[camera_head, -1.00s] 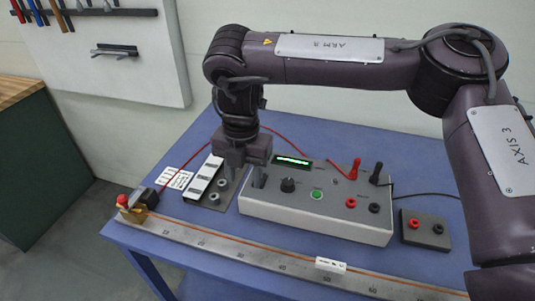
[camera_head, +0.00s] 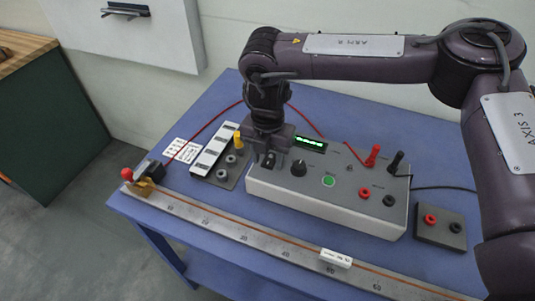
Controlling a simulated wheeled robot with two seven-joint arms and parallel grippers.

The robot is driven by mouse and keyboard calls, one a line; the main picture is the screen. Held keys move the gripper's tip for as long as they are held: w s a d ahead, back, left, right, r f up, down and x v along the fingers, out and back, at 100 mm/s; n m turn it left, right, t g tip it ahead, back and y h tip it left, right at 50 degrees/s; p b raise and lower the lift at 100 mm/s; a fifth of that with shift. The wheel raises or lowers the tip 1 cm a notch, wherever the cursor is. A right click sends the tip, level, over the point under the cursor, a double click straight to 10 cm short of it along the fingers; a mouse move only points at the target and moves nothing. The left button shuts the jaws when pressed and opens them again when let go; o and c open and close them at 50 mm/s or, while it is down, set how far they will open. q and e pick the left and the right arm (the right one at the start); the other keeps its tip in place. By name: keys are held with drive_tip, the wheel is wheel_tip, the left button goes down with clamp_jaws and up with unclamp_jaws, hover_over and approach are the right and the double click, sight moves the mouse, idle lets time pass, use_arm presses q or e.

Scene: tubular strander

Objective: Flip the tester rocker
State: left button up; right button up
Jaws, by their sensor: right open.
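The tester is a light grey box (camera_head: 330,207) with a dark knob, a green button and a lit green display (camera_head: 311,143) on the blue table. Its black rocker (camera_head: 268,160) is at the box's left end, partly hidden by my right gripper. My right gripper (camera_head: 267,158) points down over that end, open, with its fingers around or just above the rocker. I cannot tell whether they touch it, nor clearly which way the rocker is tilted. My left gripper is not in view.
Left of the tester is a plate (camera_head: 222,165) with posts and a yellow plug. Red and black plugs (camera_head: 373,156) stand at the tester's back right. A long ruler rail (camera_head: 225,227) runs along the front. A small terminal block (camera_head: 440,229) sits at right.

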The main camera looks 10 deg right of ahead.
sight(272, 153)
drive_tip(key=shift+a, duration=0.1)
clamp_jaws()
drive_tip(key=shift+w+r+g+y+p, duration=0.2)
drive_tip(key=shift+g+y+p, duration=0.1)
drive_tip(key=shift+g+p, duration=0.3)
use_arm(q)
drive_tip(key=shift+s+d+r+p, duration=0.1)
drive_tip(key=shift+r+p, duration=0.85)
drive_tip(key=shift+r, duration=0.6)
use_arm(e)
drive_tip(key=shift+w+d+g+y, duration=0.25)
drive_tip(key=shift+g+y, duration=0.45)
drive_tip(key=shift+g, duration=0.1)
unclamp_jaws()
drive_tip(key=v, duration=0.7)
drive_tip(key=shift+r, duration=0.35)
drive_tip(key=shift+d, duration=0.1)
